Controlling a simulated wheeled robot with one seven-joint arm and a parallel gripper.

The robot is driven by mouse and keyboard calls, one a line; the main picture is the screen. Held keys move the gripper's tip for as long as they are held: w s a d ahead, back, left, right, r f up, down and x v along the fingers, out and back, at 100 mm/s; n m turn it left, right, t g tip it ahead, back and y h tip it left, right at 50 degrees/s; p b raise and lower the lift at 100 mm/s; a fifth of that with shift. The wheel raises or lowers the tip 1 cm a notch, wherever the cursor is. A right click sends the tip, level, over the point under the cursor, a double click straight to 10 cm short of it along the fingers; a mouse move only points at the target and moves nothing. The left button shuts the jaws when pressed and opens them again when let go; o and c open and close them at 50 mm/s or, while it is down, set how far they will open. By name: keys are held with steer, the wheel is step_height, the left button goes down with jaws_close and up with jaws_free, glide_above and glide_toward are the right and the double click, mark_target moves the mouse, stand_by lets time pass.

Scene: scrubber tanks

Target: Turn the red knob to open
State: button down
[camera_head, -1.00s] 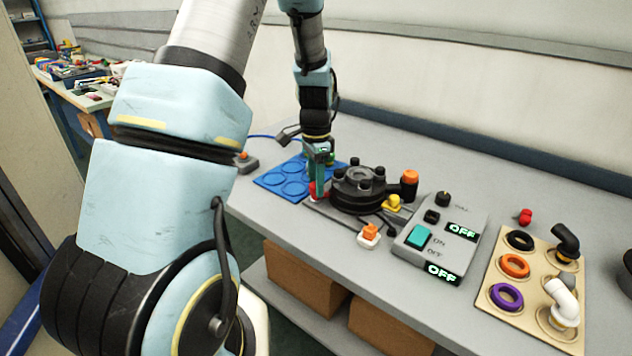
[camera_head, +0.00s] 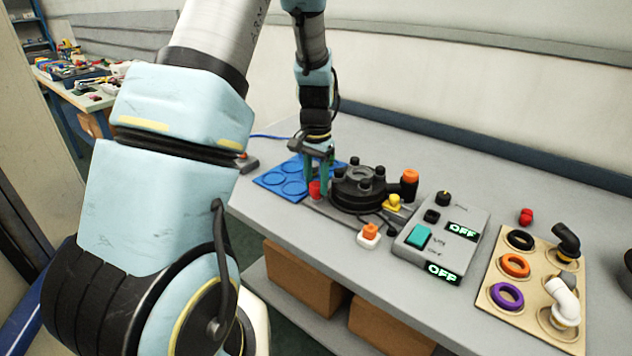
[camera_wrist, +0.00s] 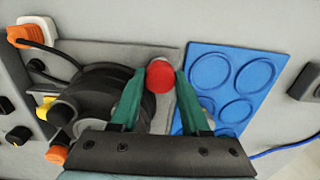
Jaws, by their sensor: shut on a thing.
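The red knob (camera_head: 315,188) stands at the left side of the black round device (camera_head: 358,190) on the table. In the wrist view the red knob (camera_wrist: 160,76) sits between the two green fingers of my gripper (camera_wrist: 155,85). Both fingers lie against its sides. In the head view my gripper (camera_head: 318,178) reaches down from above onto the knob, and its fingers partly hide it. I cannot tell the knob's turn angle.
A blue tray with round recesses (camera_head: 268,180) lies left of the knob. A grey control box (camera_head: 440,240) with OFF displays stands to the right. A board with rings and pipe elbows (camera_head: 490,295) lies further right. An orange-and-white part (camera_head: 369,235) is near the front.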

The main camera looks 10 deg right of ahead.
steer(key=n, duration=0.4)
steer(key=shift+n, duration=0.3)
steer(key=shift+n+p, duration=0.35)
steer(key=shift+n, duration=1.25)
steer(key=shift+c, duration=1.9)
jaws_free()
steer(key=shift+d, duration=0.1)
